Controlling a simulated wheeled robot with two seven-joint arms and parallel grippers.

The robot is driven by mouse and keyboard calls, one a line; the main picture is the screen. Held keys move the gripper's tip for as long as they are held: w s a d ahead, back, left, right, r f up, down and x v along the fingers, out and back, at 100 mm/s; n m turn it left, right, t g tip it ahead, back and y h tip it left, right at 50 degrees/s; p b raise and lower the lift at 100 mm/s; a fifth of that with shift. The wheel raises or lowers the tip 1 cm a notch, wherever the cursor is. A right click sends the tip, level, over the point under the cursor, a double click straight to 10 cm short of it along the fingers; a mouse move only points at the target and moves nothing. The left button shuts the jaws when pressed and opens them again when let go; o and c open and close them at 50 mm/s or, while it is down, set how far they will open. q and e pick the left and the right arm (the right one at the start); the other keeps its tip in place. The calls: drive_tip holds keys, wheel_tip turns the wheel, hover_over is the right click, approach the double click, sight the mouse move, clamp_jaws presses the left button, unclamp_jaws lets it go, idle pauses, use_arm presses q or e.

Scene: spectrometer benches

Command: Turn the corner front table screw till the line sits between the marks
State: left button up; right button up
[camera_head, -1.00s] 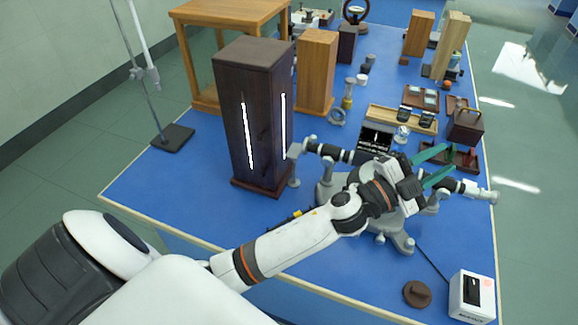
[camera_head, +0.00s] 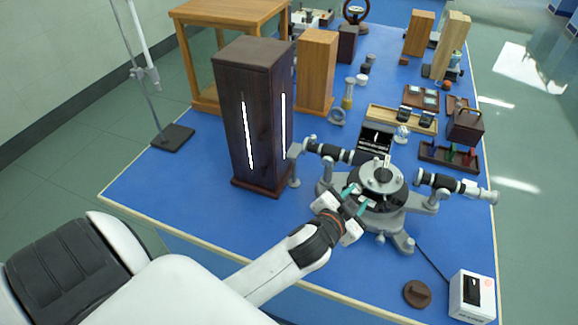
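My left gripper (camera_head: 357,199) is low at the table's front left edge. Its two teal fingers are apart. I cannot make out the corner front screw; the gripper covers that edge. A small dark panel (camera_head: 376,140) behind the table shows a short bright upright line, too small to read against marks. My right gripper is not in view.
A tall dark box (camera_head: 255,75) with bright slits stands left of the collimator. A white box (camera_head: 471,296) with a dark display and a brown round piece (camera_head: 417,294) lie at the front right. Trays (camera_head: 449,157) and wooden blocks fill the back. The bench's front left is clear.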

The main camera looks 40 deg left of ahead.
use_arm(q)
drive_tip(key=s+a+f+g, duration=0.1)
drive_tip(key=s+f, duration=0.1)
drive_tip(key=s+a+f+n+g, duration=0.1)
drive_tip(key=s+f+g, duration=0.1)
drive_tip(key=s+f, duration=0.1)
drive_tip(key=s+a+f+n+g, duration=0.1)
drive_tip(key=s+f+g, duration=0.1)
drive_tip(key=s+f, duration=0.1)
drive_tip(key=shift+s+y, duration=0.25)
drive_tip(key=shift+y, duration=0.15)
drive_tip(key=s+f+n+g, duration=0.1)
drive_tip(key=s+f+g, duration=0.4)
drive_tip(key=s, duration=0.5)
drive_tip(key=shift+s+a+h, duration=0.3)
drive_tip(key=shift+s, duration=0.1)
